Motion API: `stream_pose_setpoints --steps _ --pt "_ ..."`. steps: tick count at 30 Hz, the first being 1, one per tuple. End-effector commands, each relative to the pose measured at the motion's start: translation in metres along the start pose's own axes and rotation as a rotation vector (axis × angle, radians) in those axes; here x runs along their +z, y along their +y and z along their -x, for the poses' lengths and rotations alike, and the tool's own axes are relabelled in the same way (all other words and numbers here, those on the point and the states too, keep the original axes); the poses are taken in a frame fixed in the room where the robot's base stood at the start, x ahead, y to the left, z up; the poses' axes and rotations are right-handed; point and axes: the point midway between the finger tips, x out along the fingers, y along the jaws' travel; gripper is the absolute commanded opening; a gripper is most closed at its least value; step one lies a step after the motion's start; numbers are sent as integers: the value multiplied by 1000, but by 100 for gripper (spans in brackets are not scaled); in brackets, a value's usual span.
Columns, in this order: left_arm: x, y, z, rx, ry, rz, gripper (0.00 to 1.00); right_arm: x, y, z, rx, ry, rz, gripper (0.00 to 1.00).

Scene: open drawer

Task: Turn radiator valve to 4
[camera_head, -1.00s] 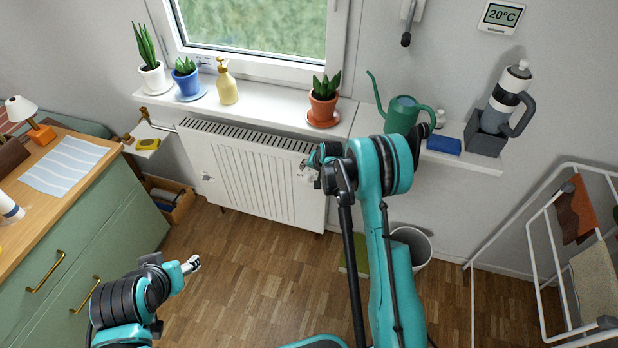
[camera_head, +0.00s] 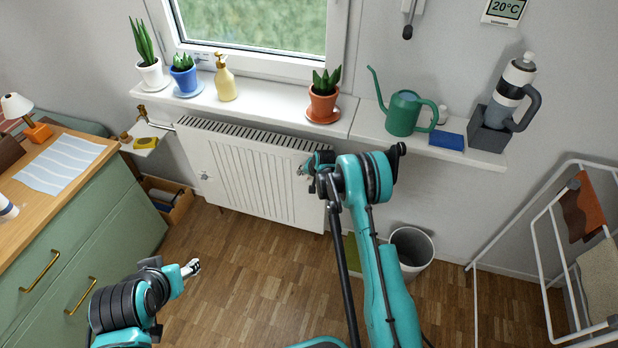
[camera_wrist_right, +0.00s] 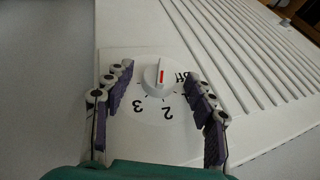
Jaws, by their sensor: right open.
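The radiator valve is a white round knob (camera_wrist_right: 157,78) with a red mark on its ridge. It shows in the right wrist view on a pale dial plate (camera_wrist_right: 124,122) with 2 and 3 readable; other marks near the right finger are partly covered. The ridge stands nearly upright in that view; I cannot tell its exact setting. My right gripper (camera_wrist_right: 158,103) is open, with purple-padded fingers on both sides of the knob and visible gaps to it. In the head view the right gripper (camera_head: 303,171) is at the radiator's right end. My left gripper (camera_head: 191,268) hangs over the floor, apart from everything.
The white radiator (camera_head: 250,175) is below the sill (camera_head: 270,112), which holds potted plants and a yellow bottle (camera_head: 224,80). A green watering can (camera_head: 403,113) stands on the sill's right part. A bin (camera_head: 412,248) and drying rack (camera_head: 540,235) stand right; a green cabinet (camera_head: 95,235) stands left.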

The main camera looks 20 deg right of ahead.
Motion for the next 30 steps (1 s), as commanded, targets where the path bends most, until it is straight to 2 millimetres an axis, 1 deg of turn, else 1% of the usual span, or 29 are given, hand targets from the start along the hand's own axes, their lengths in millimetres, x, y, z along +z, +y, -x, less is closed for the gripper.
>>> stream_pose_setpoints --steps 1,2,3,5,6,7,14,19,23,30 --pt "0 0 0 0 0 0 56 0 0 0 0 0 0 56" --pt "0 0 0 0 0 0 56 0 0 0 0 0 0 51" --pt "0 0 0 0 0 0 56 0 0 0 0 0 0 40" --pt "0 0 0 0 0 0 56 0 0 0 0 0 0 24" --pt "0 0 0 0 0 0 56 0 0 0 0 0 0 14" --pt "0 0 0 0 0 0 56 0 0 0 0 0 0 7" --pt "0 0 0 0 0 0 56 0 1 0 -8 0 -3 6" --pt "0 0 0 0 0 0 56 0 2 0 -54 1 -24 6" --pt "0 0 0 0 0 0 56 0 5 0 -122 1 -53 6" --pt "0 0 0 0 0 0 56 0 8 -1 -289 2 -123 6"
